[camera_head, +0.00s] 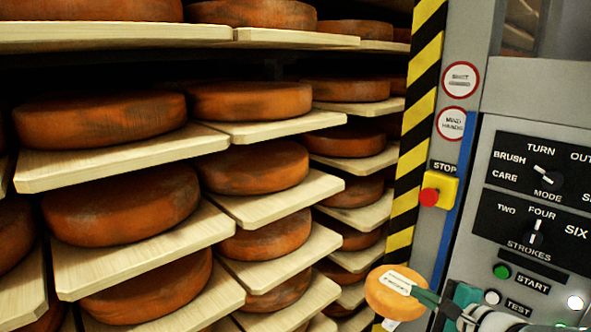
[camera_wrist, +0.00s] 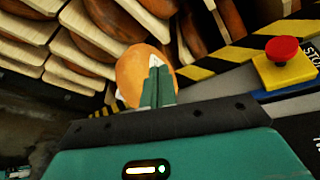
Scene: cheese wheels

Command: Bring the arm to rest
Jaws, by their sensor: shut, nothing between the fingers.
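My gripper (camera_head: 418,293) is low at the right of the head view, in front of the machine panel. Its green fingers are together, with nothing between them. In the wrist view my gripper (camera_wrist: 155,66) points away from the camera, its two fingers side by side. A round orange piece (camera_head: 381,298) with a pale label shows at the fingertips. In the wrist view the orange piece (camera_wrist: 129,72) is behind the fingers, partly hidden by them. I cannot tell whether the fingers touch it.
Racks of orange cheese wheels (camera_head: 120,212) on pale boards (camera_head: 110,160) fill the left. A yellow-and-black striped post (camera_head: 416,110) divides them from the grey machine. A red stop button (camera_head: 429,197) on a yellow box and a panel with knobs (camera_head: 540,180) are above my gripper.

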